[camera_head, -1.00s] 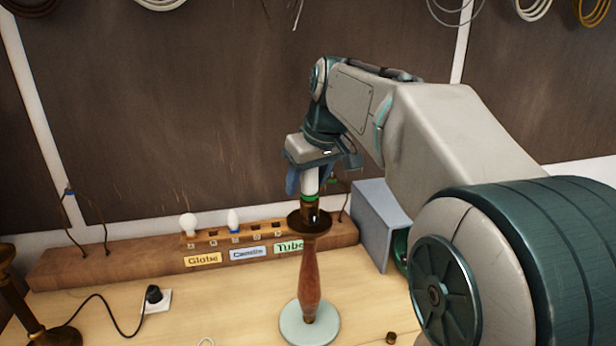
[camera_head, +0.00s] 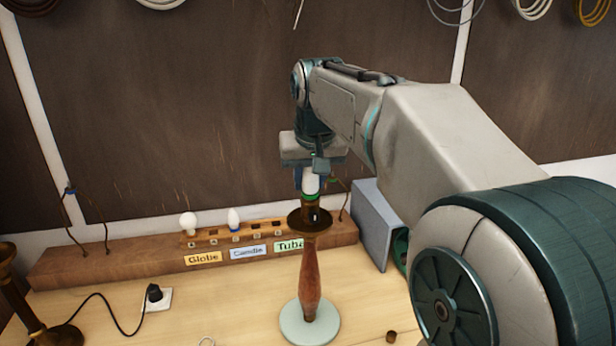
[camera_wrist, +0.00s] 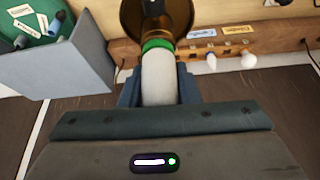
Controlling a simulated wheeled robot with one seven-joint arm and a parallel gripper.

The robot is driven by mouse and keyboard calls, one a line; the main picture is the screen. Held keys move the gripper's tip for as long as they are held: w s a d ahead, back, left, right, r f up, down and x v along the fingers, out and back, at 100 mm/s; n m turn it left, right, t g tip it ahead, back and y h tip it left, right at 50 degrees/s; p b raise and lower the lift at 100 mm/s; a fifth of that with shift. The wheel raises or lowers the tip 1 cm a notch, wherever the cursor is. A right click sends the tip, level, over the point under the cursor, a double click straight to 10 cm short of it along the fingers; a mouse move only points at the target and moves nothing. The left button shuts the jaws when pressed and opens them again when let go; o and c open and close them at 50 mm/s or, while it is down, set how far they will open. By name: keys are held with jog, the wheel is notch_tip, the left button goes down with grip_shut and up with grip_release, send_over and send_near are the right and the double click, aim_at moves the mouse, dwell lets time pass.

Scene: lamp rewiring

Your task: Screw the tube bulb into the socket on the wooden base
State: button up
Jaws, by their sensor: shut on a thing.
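The tube bulb (camera_head: 311,183) is white with a green band at its lower end. My gripper (camera_head: 308,178) is shut on it from above and holds it upright over the wooden base (camera_head: 309,270). The wooden base is a turned brown stem on a pale round foot, with a dark brass cup on top. The bulb's lower end meets the socket (camera_head: 309,208) in that cup; how deep it sits cannot be told. In the wrist view the tube bulb (camera_wrist: 160,75) lies between the two fingers, with the brass cup (camera_wrist: 130,20) beyond its green band.
A wooden rack (camera_head: 215,237) at the back holds a globe bulb (camera_head: 188,221) and a candle bulb (camera_head: 233,219) above name labels. A grey bin (camera_head: 375,220) stands right of the lamp. A small brown cap (camera_head: 391,336) lies in front.

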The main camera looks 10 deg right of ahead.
jog(key=shift+d+m+h, duration=0.15)
jog(key=shift+m+h, duration=0.45)
jog(key=shift+m, duration=1)
jog(key=shift+g, duration=0.3)
jog(key=shift+m, duration=0.5)
jog(key=m+h, duration=0.1)
jog(key=m, duration=0.1)
jog(key=m+g+p, duration=0.1)
jog(key=m, duration=0.1)
jog(key=shift+s+d+m+h, duration=0.1)
jog(key=shift+d+m+h, duration=0.05)
jog(key=shift+m+h, duration=0.25)
jog(key=shift+s+d+m+g+h, duration=0.1)
jog(key=shift+m+g+h, duration=0.25)
jog(key=shift+m, duration=0.75)
jog(key=shift+m+g+p, duration=0.25)
jog(key=shift+m+p, duration=0.2)
jog(key=shift+m, duration=0.35)
jog(key=m+g, duration=0.1)
jog(key=m, duration=0.1)
jog(key=m+g+p, duration=0.1)
jog(key=m, duration=0.1)
jog(key=shift+s+m+h, duration=0.2)
jog(key=shift+m+h, duration=0.05)
jog(key=shift+m, duration=0.15)
jog(key=shift+f, duration=0.1)
